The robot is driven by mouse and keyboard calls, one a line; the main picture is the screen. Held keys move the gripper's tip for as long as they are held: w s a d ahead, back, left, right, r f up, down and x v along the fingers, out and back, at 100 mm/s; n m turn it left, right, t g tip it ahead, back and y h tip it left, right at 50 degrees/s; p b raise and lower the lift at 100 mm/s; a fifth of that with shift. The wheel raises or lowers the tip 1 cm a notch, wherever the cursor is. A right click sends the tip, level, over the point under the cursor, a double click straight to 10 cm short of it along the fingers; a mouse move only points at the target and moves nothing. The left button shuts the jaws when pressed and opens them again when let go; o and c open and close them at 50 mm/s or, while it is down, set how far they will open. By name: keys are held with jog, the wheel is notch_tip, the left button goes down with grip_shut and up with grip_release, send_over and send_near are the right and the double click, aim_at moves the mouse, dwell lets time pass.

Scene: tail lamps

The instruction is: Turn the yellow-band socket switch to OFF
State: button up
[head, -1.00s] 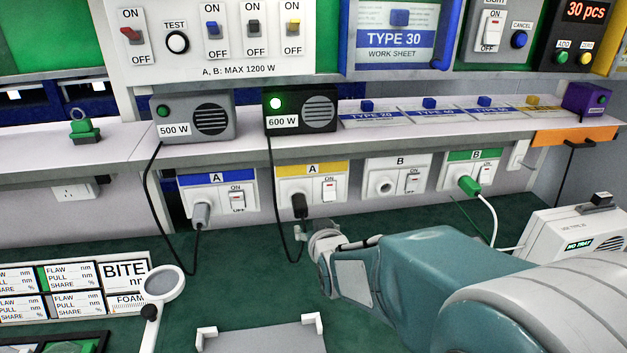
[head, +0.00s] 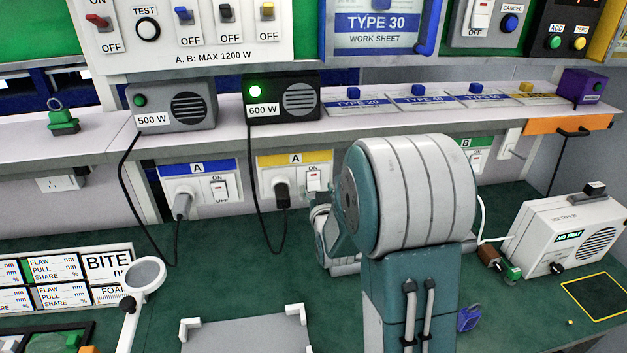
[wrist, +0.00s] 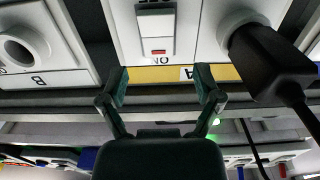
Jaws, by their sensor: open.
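The yellow-band socket (head: 268,180), labelled A, is on the wall under the shelf. Its white rocker switch (head: 313,181) has a red mark near the ON end. A black plug (head: 282,194) sits in its outlet. In the wrist view, which looks upside down, the switch (wrist: 155,32), yellow band (wrist: 155,74) and black plug (wrist: 268,62) show. My gripper (wrist: 161,80) is open and empty there, its two fingers apart below the switch and overlapping the band's edge. Whether they touch the panel I cannot tell. In the head view my arm hides most of the gripper.
The blue-band socket (head: 195,168) is left of it. The green-band socket (head: 474,150) is partly behind my arm. The black plug's cord leads to the 600 W box (head: 290,98), whose green lamp is lit. The shelf (head: 235,133) overhangs the sockets.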

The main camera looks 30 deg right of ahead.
aim_at(314, 177)
jog(key=x, duration=0.3)
jog(key=shift+w+d+f, duration=0.1)
jog(key=shift+w+d, duration=0.2)
jog(key=shift+d, duration=0.05)
jog(key=shift+w+a, duration=0.1)
jog(key=shift+w, duration=0.1)
jog(key=shift+a, duration=0.1)
jog(key=c, duration=1.1)
jog(key=shift+c, duration=0.2)
